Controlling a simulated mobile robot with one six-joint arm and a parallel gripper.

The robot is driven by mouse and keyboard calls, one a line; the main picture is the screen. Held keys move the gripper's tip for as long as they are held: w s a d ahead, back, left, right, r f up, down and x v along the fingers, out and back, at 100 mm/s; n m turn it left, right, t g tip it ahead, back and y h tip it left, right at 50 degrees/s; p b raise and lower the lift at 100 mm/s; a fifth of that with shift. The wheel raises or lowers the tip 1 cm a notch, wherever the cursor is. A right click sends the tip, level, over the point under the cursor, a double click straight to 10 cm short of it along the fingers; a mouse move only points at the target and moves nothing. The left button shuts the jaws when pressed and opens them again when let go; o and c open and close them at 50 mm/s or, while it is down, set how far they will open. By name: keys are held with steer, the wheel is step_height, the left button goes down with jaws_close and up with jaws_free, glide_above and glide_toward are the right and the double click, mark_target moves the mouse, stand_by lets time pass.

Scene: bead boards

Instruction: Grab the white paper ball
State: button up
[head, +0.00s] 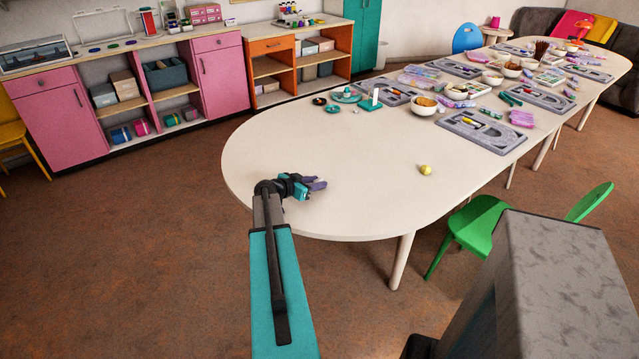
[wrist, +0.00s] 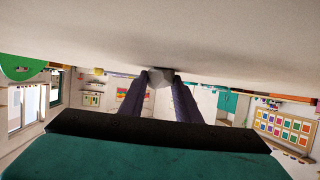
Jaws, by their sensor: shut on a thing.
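The white paper ball (wrist: 159,77) shows between the two purple fingertips of my gripper (wrist: 160,84) in the wrist view. The fingers press on it from both sides. That view is upside down, with the pale tabletop (wrist: 160,35) along the top. The ball is at or very close to the tabletop; I cannot tell whether it touches. In the head view my gripper (head: 319,184) is low over the near left part of the table (head: 290,140), and the ball is hardly visible at its tips.
A small yellow ball (head: 425,170) lies on the table to the right of my gripper. Grey bead boards (head: 480,130), bowls (head: 424,105) and a teal stand (head: 372,104) fill the far part. A green chair (head: 480,222) stands at the near right edge. The table around my gripper is clear.

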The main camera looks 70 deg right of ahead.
steer(key=shift+r, duration=0.15)
steer(key=shift+r+b, duration=0.4)
steer(key=shift+r, duration=0.3)
steer(key=shift+r+b, duration=0.4)
steer(key=shift+r, duration=0.55)
steer(key=s+a, duration=0.2)
steer(key=a, duration=0.2)
steer(key=s+a+r+b, duration=0.1)
steer(key=s+a, duration=0.2)
steer(key=a, duration=0.1)
steer(key=s+a+b, duration=0.1)
steer(key=s+a, duration=0.1)
steer(key=a, duration=0.2)
steer(key=shift+s+a+r, duration=0.25)
steer(key=shift+a, duration=0.15)
steer(key=shift+s+a, duration=0.25)
steer(key=shift+a, duration=0.15)
steer(key=shift+w, duration=0.1)
